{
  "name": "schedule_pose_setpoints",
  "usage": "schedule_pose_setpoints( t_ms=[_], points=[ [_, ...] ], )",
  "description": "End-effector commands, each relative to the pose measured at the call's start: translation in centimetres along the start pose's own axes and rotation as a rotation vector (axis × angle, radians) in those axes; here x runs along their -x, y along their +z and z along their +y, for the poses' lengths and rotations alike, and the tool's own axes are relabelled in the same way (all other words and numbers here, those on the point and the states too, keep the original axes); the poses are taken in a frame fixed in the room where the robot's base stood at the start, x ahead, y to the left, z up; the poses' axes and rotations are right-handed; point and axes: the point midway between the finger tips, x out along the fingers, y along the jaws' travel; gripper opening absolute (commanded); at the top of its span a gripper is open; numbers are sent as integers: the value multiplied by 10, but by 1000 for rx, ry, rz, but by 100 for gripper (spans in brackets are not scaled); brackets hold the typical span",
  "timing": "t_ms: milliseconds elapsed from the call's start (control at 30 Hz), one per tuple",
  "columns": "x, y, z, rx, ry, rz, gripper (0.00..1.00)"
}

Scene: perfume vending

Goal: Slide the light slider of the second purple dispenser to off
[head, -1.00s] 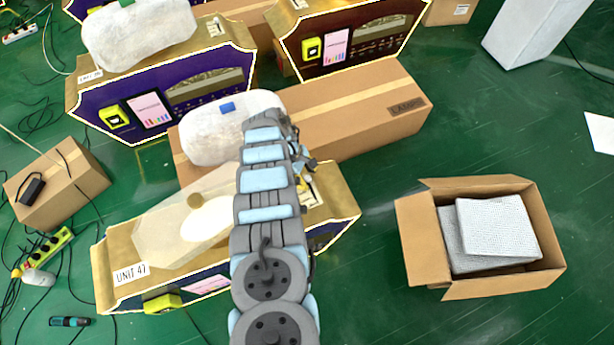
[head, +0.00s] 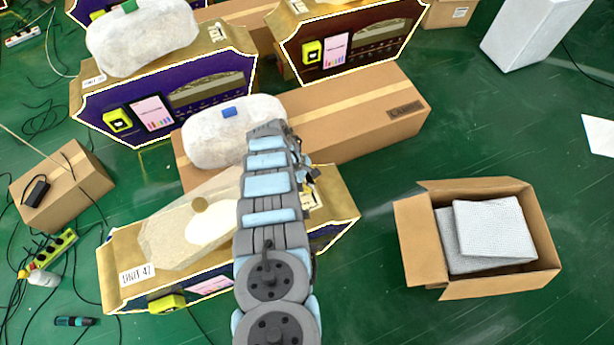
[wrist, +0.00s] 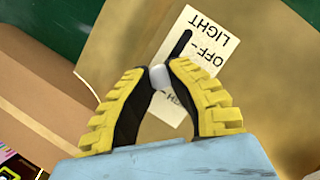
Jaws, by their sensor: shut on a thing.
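The dispenser labelled UNIT 47 (head: 118,255) lies nearest in the head view, with a gold top and a dark purplish front mostly turned away. Its top bears a white LIGHT label (wrist: 219,33) with a black slot (wrist: 182,43); the label also shows in the head view (head: 309,198). My gripper (wrist: 159,70) is shut on the whitish slider knob (wrist: 158,78). The knob sits below the slot's upper end; the OFF mark is beside that upper stretch. My right finger covers part of the lower marking. In the head view my arm hides the knob.
A second purple dispenser (head: 90,118) and a dark red one (head: 365,25) stand behind. A long carton (head: 365,110) lies just behind UNIT 47. An open box (head: 420,240) stands at right. Cables lie on the floor at left; green floor is clear between UNIT 47 and the box.

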Motion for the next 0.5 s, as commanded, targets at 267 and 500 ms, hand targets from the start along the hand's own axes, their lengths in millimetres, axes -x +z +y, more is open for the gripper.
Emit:
schedule_pose_setpoints(
  t_ms=[267, 500],
  points=[
    [-3, 19, -19, 1, -5, -4, 0],
    [-10, 30, -33, 0, -8, -4, 0]
  ],
)
